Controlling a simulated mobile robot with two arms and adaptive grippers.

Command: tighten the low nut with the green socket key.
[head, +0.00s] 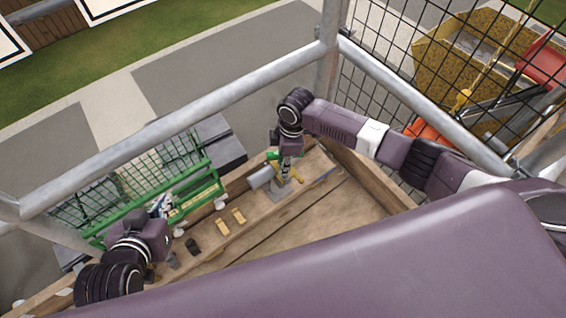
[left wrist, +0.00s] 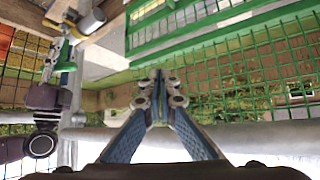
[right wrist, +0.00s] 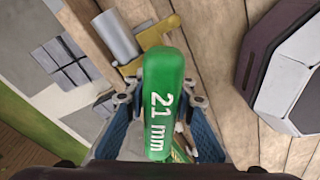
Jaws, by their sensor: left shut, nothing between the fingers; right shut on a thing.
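The green socket key (right wrist: 165,105) has "21 mm" on its handle, which fills the middle of the right wrist view. My right gripper (head: 285,168) is shut on it, with a finger on each side of the handle. In the head view the green (head: 273,155) shows beside this gripper, above a yellow fitting (head: 293,178) and a grey tube (head: 262,177). The key's socket end and the low nut cannot be made out. My left gripper (left wrist: 160,78) is shut and empty, near the green mesh basket (left wrist: 215,35).
Wooden planks (head: 290,225) form the deck. Two small tan blocks (head: 238,216) and a dark cup (head: 192,246) lie near the front left. Scaffold tubes (head: 190,110) and wire mesh surround the work area. A yellow skip (head: 455,65) stands beyond the mesh.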

